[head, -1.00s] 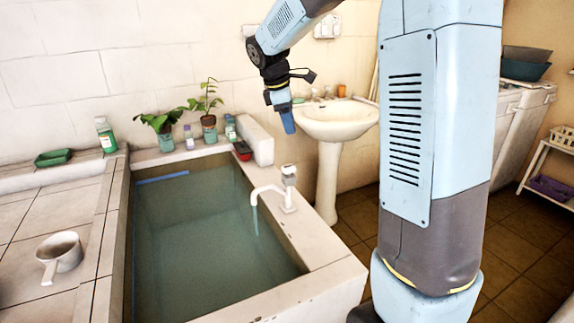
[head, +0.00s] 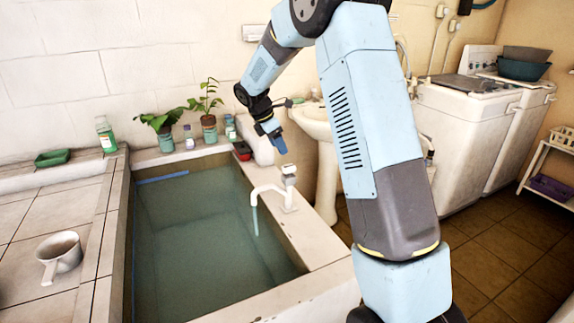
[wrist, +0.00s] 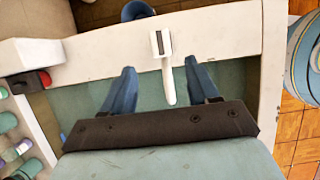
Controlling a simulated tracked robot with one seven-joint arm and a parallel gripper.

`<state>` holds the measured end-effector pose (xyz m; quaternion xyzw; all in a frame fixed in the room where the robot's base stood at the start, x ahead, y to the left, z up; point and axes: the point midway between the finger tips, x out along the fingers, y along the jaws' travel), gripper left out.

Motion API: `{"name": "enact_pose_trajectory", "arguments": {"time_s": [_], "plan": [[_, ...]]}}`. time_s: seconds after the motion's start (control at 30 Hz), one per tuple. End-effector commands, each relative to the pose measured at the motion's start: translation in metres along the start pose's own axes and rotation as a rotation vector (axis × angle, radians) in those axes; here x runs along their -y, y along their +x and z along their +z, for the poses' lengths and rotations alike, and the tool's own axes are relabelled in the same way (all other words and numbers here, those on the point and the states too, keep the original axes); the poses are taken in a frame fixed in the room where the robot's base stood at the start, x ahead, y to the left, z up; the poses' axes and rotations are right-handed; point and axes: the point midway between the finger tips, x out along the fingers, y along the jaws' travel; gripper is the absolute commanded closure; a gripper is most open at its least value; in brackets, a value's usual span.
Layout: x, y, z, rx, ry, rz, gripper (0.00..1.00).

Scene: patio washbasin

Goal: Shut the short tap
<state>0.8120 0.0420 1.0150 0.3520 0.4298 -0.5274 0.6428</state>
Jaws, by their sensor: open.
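The short white tap (head: 287,184) stands on the right rim of the water-filled basin. Its spout points left over the water, and a thin stream runs down from its end. My gripper (head: 280,147) is open and empty, pointing down, above and just behind the tap's head in the head view. In the wrist view the tap (wrist: 162,42) shows between the spread blue fingers of my gripper (wrist: 160,67), its square head just past the fingertips. The fingers appear apart from it.
The basin's pale rim (head: 327,283) runs along the near right side. A red and black item (head: 242,150) lies at the far corner, beside a white block (head: 257,140). Bottles and potted plants (head: 208,128) line the back rim. A pedestal sink (head: 322,128) stands behind my arm.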

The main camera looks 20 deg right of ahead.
Motion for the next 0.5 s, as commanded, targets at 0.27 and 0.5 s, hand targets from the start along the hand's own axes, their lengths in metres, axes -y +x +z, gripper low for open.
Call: {"name": "enact_pose_trajectory", "arguments": {"time_s": [0.27, 0.5], "plan": [[0.001, 0.051, 0.000, 0.000, -0.001, -0.002, 0.40], [0.000, 0.083, 0.000, 0.000, 0.001, -0.001, 0.40]]}}
